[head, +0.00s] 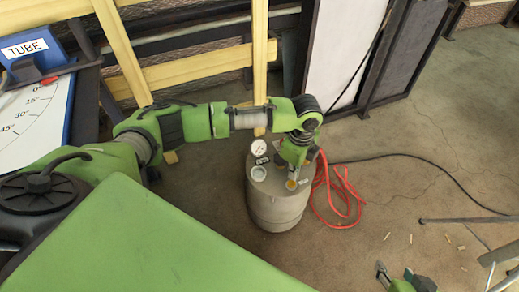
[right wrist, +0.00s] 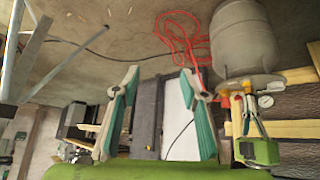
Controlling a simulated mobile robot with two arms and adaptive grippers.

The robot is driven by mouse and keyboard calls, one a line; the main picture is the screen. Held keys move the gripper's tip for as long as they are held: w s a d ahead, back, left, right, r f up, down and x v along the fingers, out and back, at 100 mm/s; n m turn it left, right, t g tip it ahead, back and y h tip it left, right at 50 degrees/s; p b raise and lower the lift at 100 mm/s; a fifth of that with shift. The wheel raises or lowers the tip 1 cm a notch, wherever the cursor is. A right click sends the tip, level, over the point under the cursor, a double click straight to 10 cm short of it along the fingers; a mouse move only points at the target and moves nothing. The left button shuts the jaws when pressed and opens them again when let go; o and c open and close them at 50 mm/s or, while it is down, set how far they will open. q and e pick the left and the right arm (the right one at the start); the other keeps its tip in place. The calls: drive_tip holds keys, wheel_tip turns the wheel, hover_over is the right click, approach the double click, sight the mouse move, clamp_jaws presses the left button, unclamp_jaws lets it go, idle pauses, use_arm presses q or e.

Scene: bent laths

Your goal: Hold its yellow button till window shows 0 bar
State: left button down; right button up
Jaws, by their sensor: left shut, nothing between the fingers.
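A grey tank (head: 275,208) stands upright on the floor in the head view. Its top carries a white dial gauge (head: 259,147), a pale round window (head: 258,173) and a yellow button (head: 291,184). Any reading is too small to make out. My left gripper (head: 292,178) is shut and empty, pointing down with its tips right by the button; I cannot tell whether they touch it. The tank also shows in the right wrist view (right wrist: 240,40), with my left gripper at its top. My right gripper (right wrist: 160,71) is open and empty, well away from the tank.
A red hose (head: 341,195) lies coiled right of the tank, and a dark cable (head: 420,160) runs over the floor. Yellow laths (head: 190,70) stand behind. A TUBE board (head: 35,95) is at left. Metal legs (head: 480,220) and small scraps lie at right.

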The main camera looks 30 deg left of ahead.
use_arm(q)
drive_tip(key=shift+r+p, duration=1.2)
drive_tip(key=shift+p, duration=0.25)
drive_tip(key=shift+r+p, duration=0.2)
drive_tip(key=shift+p, duration=0.1)
use_arm(e)
drive_tip(key=s+d+f+g+h, duration=0.1)
drive_tip(key=s+d+g, duration=0.1)
drive_tip(key=s, duration=0.5)
drive_tip(key=shift+s+d+g, duration=0.2)
drive_tip(key=shift+s+g, duration=0.2)
drive_tip(key=shift+g, duration=0.5)
